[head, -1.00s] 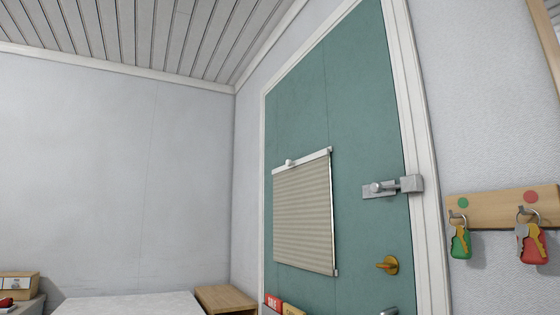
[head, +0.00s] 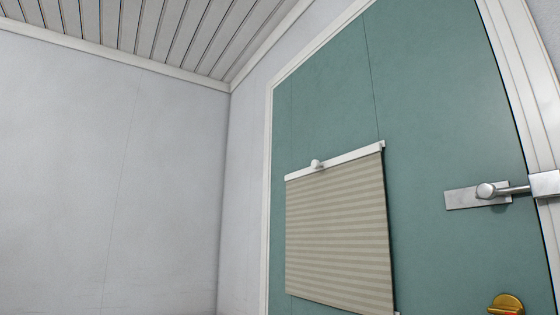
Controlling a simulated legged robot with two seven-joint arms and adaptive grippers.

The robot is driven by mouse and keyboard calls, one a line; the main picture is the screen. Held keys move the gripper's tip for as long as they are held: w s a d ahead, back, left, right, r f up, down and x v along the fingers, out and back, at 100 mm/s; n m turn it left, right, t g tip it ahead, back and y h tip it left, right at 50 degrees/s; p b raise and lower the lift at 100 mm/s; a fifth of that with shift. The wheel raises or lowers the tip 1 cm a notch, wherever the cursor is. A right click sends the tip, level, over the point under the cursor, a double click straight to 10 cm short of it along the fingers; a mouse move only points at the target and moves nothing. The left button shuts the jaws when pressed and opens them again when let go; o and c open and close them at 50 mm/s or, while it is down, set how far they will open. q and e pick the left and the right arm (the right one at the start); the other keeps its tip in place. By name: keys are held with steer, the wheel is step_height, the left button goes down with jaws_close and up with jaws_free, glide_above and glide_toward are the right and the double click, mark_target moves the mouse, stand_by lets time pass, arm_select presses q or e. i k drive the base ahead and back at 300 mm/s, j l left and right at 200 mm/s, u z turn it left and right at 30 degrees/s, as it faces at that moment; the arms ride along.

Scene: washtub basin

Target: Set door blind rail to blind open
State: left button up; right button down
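The door blind (head: 338,235) is a beige pleated shade on the green door (head: 440,95). Its pleats are spread downward from the white rail (head: 345,157) at its top, covering the panel behind it. A small white knob (head: 316,164) sits on the rail, left of its middle. The blind's bottom edge is near the lower edge of the head view. Neither of my grippers is in view, and nothing touches the blind or the knob.
A metal slide bolt (head: 490,191) is on the door to the right of the blind. A brass knob (head: 507,305) is below it, cut by the bottom edge. A plain grey wall (head: 110,170) fills the left side. The space before the blind looks clear.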

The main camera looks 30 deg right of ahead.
mark_target(316, 166)
steer(key=i+j+z, duration=0.55)
steer(key=j, duration=0.4)
steer(key=i, duration=0.15)
